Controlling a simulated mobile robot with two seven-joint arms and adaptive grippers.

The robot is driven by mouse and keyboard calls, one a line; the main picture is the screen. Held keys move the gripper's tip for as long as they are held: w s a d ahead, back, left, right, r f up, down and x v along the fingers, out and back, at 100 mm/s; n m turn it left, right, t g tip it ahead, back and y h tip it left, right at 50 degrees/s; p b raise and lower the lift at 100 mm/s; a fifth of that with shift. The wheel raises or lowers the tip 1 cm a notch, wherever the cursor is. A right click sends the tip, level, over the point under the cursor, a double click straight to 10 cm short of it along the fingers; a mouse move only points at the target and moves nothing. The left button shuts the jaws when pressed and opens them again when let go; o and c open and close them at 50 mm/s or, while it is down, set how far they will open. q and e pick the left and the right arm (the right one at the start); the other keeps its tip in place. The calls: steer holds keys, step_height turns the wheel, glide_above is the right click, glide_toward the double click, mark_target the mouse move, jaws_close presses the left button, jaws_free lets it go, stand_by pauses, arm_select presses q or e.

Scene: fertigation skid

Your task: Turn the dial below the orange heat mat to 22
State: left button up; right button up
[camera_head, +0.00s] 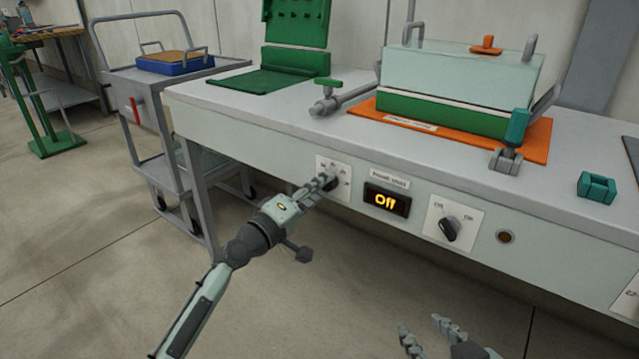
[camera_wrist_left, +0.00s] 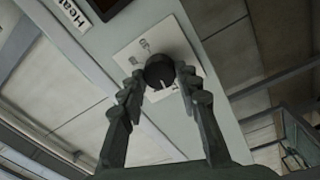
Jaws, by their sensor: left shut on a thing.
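The orange heat mat (camera_head: 538,141) lies on the bench top under a green and clear box. Below it on the front panel, a white dial plate (camera_head: 321,164) carries small marks too blurred to read. My left gripper (camera_head: 326,184) reaches this plate and largely hides the dial in the head view. In the left wrist view, my left gripper (camera_wrist_left: 158,80) is shut on the round black dial (camera_wrist_left: 158,70), one finger on each side. The dial's pale pointer line faces down in that picture. My right gripper (camera_head: 426,333) is open and empty, low in front of the bench.
A grey trolley (camera_head: 150,88) stands at the left. The floor before the bench is clear.

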arm_select(q)
steer(key=shift+n+p, duration=0.3)
steer(key=shift+n, duration=0.6)
arm_select(e)
steer(key=shift+g+h, duration=0.5)
steer(key=shift+g, duration=0.3)
steer(key=shift+s+d+f, duration=0.5)
steer(key=shift+d+f, duration=0.2)
steer(key=shift+s+d+f, duration=0.5)
steer(key=shift+d+f, duration=0.15)
steer(key=shift+f, duration=0.05)
arm_select(q)
steer(key=o, duration=1.2)
steer(key=shift+c, duration=0.2)
steer(key=v, duration=1.2)
